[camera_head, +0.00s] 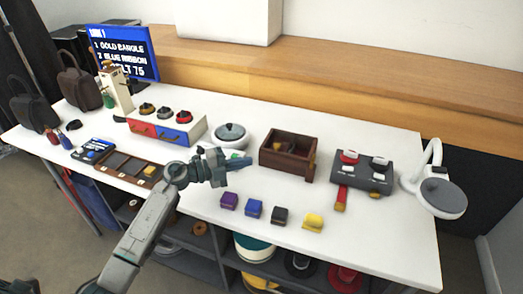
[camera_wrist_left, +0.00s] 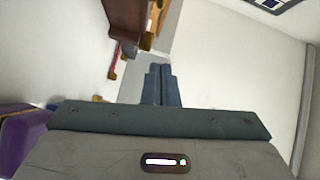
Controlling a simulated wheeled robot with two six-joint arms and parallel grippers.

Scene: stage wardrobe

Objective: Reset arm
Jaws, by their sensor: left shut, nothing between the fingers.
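My left gripper (camera_head: 238,162) is over the white table (camera_head: 375,240), in front of the round white lidded dish. Its fingers are together and nothing is between them. In the left wrist view its closed blue-grey fingertips (camera_wrist_left: 161,82) point away from the camera, toward the floor side of the picture's top. My left arm comes in from the bottom left of the head view. My right gripper is in neither view.
A dark wooden box (camera_head: 284,163), a round lidded dish (camera_head: 231,135) and a red-and-blue drawer unit (camera_head: 185,134) stand nearby. Purple (camera_head: 229,200), blue (camera_head: 254,208), black (camera_head: 280,215) and yellow (camera_head: 313,221) blocks line the front. A lamp (camera_head: 440,196) stands at right.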

